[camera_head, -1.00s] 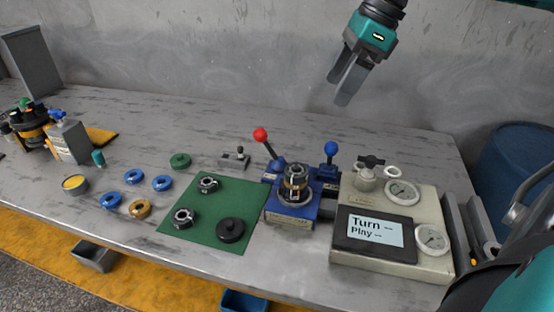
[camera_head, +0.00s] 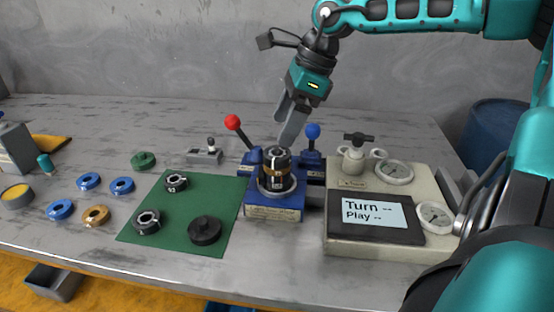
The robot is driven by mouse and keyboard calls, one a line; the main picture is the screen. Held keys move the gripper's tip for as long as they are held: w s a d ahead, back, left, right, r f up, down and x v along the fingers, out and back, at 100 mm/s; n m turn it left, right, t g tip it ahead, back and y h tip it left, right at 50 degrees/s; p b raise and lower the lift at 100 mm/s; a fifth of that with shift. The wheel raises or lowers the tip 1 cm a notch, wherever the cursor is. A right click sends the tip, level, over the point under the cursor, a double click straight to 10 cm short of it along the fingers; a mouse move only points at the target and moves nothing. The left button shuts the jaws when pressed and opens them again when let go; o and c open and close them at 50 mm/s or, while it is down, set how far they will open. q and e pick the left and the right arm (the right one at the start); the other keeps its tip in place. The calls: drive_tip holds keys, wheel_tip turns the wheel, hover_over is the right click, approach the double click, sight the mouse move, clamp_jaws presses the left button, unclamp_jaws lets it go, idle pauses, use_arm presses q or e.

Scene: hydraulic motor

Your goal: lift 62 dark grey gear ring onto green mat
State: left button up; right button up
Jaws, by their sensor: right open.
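The green mat (camera_head: 173,218) lies left of the blue stand. Two dark grey gear rings lie on it, one at the back (camera_head: 176,182) and one at the front left (camera_head: 147,221). A black lidded disc (camera_head: 204,230) lies at its front right. The blue stand (camera_head: 274,207) carries an upright dark stack (camera_head: 277,164) with a brass-coloured band; I cannot read which part of it is number 62. My right gripper (camera_head: 287,135) is open and empty, pointing down behind and above the stack, apart from it as far as I can tell. My left gripper is not in view.
A red-knobbed lever (camera_head: 233,122) and a blue-knobbed lever (camera_head: 312,131) flank the stack. A gauge box with a display (camera_head: 374,213) stands to the right. Blue rings, a brass ring (camera_head: 96,215) and a green ring (camera_head: 143,160) lie left of the mat.

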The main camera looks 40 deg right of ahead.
sight(278, 149)
drive_tip(key=shift+a+f, duration=0.1)
drive_tip(key=shift+f, duration=0.45)
drive_tip(key=f, duration=0.3)
drive_tip(key=shift+a+f+b, duration=0.25)
drive_tip(key=shift+f+b, duration=0.1)
drive_tip(key=shift+w+a+f, duration=0.2)
drive_tip(key=shift+f, duration=0.3)
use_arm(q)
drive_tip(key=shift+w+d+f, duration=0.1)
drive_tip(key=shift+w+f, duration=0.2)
use_arm(e)
drive_tip(key=shift+c, duration=0.8)
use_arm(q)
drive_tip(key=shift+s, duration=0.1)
use_arm(e)
drive_tip(key=c, duration=1.2)
drive_tip(key=shift+r, duration=0.1)
drive_tip(key=shift+c, duration=0.2)
